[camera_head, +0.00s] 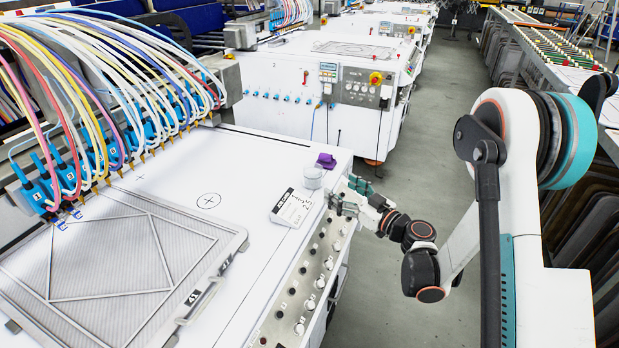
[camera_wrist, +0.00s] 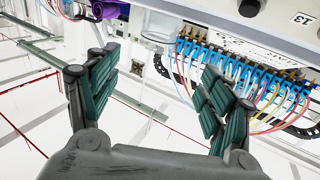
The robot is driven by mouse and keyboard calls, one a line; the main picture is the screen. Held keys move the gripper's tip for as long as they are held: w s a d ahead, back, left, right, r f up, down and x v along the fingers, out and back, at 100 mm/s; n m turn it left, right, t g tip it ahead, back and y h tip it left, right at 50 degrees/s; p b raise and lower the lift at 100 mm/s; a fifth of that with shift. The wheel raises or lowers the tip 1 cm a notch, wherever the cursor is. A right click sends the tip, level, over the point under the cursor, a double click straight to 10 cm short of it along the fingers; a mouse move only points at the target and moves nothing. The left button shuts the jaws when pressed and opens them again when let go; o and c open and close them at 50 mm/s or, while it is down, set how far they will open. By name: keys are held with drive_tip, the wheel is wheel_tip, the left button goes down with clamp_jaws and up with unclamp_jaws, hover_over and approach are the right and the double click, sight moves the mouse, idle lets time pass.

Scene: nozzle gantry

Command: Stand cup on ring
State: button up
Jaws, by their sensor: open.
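A clear cup (camera_head: 314,177) stands at the right edge of the white machine table in the head view. The ring (camera_head: 208,201), a dark printed circle with a cross in it, lies bare on the table to the cup's left. My gripper (camera_head: 348,198) is beside the table edge, just right of and below the cup in the picture. In the wrist view my gripper (camera_wrist: 163,80) has its green-padded fingers spread, with nothing between them. The clear cup (camera_wrist: 160,24) shows beyond them at the top, in an inverted-looking view. The ring cannot be made out there.
A purple object (camera_head: 326,160) is right behind the cup. A framed screen (camera_head: 120,255) covers the front left of the table. Nozzles with coloured hoses (camera_head: 130,110) hang behind. Knobs (camera_head: 310,290) line the table's side.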

sight(320, 173)
drive_tip(key=p+x, duration=0.1)
drive_tip(key=x, duration=0.6)
drive_tip(key=shift+f, duration=0.1)
drive_tip(key=b+x, duration=0.2)
drive_tip(key=x, duration=0.3)
drive_tip(key=shift+w+d, duration=0.1)
drive_tip(key=shift+d, duration=0.1)
drive_tip(key=shift+w+a, duration=0.4)
drive_tip(key=c, duration=1.1)
drive_tip(key=shift+o, duration=0.2)
drive_tip(key=shift+r, duration=0.3)
